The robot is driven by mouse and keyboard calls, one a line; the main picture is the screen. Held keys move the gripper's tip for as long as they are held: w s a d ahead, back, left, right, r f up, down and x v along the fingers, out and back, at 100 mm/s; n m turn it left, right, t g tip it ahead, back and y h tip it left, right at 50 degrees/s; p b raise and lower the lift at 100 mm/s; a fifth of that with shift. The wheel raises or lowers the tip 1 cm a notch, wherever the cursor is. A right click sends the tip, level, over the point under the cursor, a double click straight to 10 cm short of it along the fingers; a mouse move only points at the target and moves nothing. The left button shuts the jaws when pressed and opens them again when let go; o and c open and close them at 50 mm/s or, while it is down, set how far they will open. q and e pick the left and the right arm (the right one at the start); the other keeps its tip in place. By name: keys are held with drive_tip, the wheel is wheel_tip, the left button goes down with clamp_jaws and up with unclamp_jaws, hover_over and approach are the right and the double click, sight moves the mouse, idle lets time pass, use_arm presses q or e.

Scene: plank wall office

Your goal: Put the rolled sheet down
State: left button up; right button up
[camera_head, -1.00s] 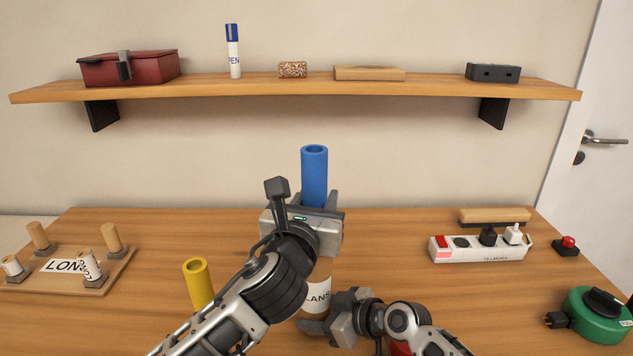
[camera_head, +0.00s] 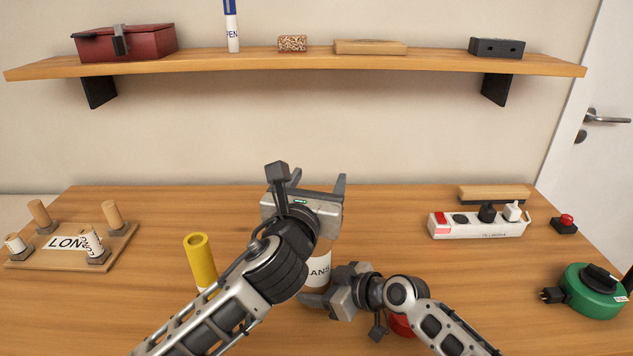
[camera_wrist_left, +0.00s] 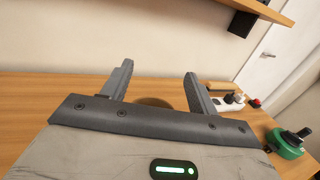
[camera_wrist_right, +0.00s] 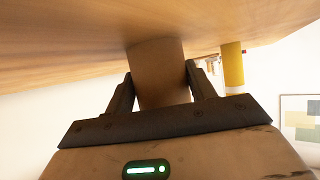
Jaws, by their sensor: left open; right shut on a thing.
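My left gripper (camera_head: 318,178) is open and empty, above an upright brown tube with a white label reading "ANS" (camera_head: 319,269). In the left wrist view the round brown top (camera_wrist_left: 152,102) shows between the open fingers. My right gripper (camera_head: 322,299) is shut on this tube, low down; the right wrist view shows the brown tube (camera_wrist_right: 160,75) between its fingers. A yellow roll (camera_head: 201,262) stands upright to the left, partly behind my left arm.
At right are a white power strip (camera_head: 479,226), a wooden bar (camera_head: 494,194), a red button (camera_head: 565,221) and a green reel (camera_head: 595,291). A shelf (camera_head: 300,65) spans the wall above.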

use_arm(q)
drive_tip(key=v, duration=1)
idle(0.4)
use_arm(e)
drive_tip(key=o, duration=0.8)
drive_tip(key=shift+o, duration=0.2)
